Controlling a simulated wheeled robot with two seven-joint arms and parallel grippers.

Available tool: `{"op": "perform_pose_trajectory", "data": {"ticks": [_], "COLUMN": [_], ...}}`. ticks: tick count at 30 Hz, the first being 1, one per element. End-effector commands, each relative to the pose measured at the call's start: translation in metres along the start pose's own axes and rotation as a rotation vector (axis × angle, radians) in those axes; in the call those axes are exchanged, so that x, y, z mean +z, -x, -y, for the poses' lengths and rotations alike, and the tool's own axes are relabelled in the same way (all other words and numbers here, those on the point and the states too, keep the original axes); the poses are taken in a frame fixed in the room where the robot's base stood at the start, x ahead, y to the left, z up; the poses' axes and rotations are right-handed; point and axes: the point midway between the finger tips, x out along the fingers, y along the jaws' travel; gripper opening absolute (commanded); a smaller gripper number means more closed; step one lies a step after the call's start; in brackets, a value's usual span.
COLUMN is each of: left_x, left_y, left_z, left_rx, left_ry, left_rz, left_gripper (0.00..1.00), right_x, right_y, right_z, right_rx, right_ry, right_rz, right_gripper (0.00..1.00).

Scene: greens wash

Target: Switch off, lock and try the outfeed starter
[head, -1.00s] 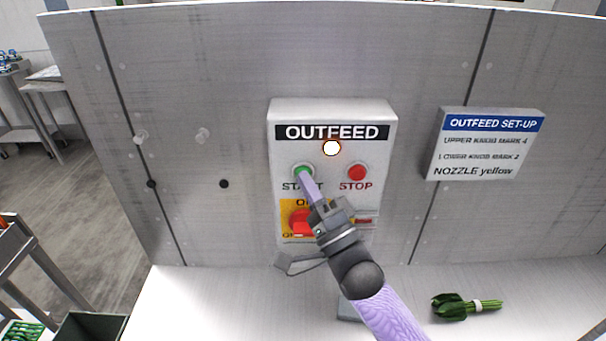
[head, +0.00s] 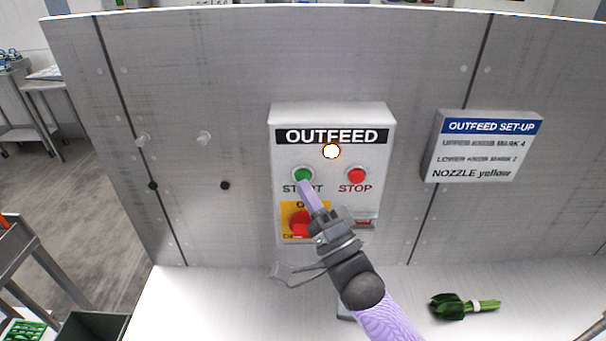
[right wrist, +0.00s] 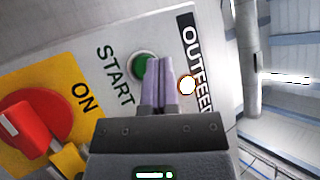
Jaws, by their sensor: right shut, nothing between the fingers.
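The OUTFEED starter box (head: 382,150) is on the steel panel, with a glowing lamp (head: 331,151), a green START button (head: 303,174) and a red STOP button (head: 356,175). Below is a red rotary switch (head: 298,222) on a yellow plate marked ON, partly hidden by my gripper; it also shows in the right wrist view (right wrist: 30,118). I cannot tell its setting for sure. My right gripper (head: 305,186) is shut and empty, its fingertips just below the green button in the head view. In the right wrist view the fingers overlap the button's edge (right wrist: 141,66). My left gripper is out of view.
An OUTFEED SET-UP sign (head: 485,147) is to the right of the box. A banded bunch of greens (head: 450,306) lies on the white counter (head: 220,300). Pegs (head: 204,138) stick out of the panel at left. A dark bin (head: 92,326) stands at lower left.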

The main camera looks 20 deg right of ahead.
Motion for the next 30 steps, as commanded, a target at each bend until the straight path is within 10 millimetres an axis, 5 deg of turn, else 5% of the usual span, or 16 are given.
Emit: {"op": "perform_pose_trajectory", "data": {"ticks": [16, 30], "left_x": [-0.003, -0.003], "left_y": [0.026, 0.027], "left_z": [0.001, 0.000], "left_rx": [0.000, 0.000], "left_ry": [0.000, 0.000], "left_rz": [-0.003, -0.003], "left_gripper": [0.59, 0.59], "right_x": [0.022, 0.025], "right_y": [0.029, 0.035], "right_z": [0.023, 0.025], "right_rx": [0.002, 0.000], "right_ry": [-0.002, -0.001], "right_rz": [0.000, 0.000], "right_gripper": [0.00, 0.00]}}
